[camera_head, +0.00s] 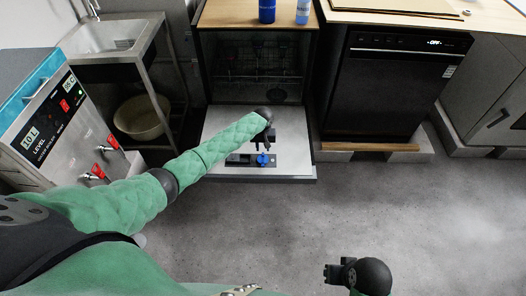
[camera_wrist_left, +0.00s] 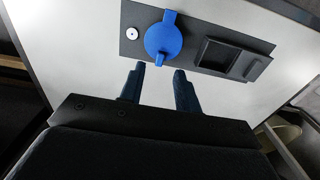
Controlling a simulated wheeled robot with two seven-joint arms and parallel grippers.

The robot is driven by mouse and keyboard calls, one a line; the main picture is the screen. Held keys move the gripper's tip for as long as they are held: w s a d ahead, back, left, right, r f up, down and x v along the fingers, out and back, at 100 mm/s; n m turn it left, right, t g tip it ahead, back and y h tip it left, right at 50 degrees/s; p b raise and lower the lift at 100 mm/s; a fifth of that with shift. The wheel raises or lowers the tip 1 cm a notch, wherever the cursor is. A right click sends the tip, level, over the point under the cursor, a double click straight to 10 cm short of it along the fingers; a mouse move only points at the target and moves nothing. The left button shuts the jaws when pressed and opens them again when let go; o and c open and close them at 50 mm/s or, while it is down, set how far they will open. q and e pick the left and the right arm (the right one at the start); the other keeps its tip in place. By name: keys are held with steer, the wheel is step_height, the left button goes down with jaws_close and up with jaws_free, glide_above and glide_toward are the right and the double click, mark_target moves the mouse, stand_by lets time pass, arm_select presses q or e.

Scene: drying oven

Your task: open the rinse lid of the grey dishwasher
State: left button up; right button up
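The grey dishwasher (camera_head: 212,75) stands with its door (camera_head: 295,150) folded down flat, its inner face up. On the door is a dark dispenser panel with a blue rinse lid (camera_head: 263,160), round with a raised grip bar; the lid also shows in the left wrist view (camera_wrist_left: 163,38). My left gripper (camera_head: 265,146) is just above the panel, beside the lid. In the left wrist view its two fingers (camera_wrist_left: 158,84) are apart and empty, short of the lid. My right gripper (camera_head: 334,273) is low at the front, away from the dishwasher; its finger opening is unclear.
A black dishwasher (camera_head: 385,90) with its door shut stands to the right. A sink stand (camera_head: 110,50) with a beige basin (camera_head: 142,117) and a water boiler (camera_head: 45,130) are at the left. Blue bottles stand on the wooden top (camera_head: 230,14). Grey floor in front is clear.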

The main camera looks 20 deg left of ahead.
mark_target(263, 154)
arm_select(q)
step_height(263, 154, down, 2)
steer(key=shift+f, duration=0.8)
arm_select(e)
steer(key=shift+d+r, duration=0.2)
steer(key=shift+d, duration=0.1)
arm_select(q)
steer(key=shift+c, duration=0.4)
arm_select(e)
steer(key=shift+a, duration=0.15)
arm_select(q)
jaws_close()
arm_select(e)
steer(key=shift+a, duration=0.1)
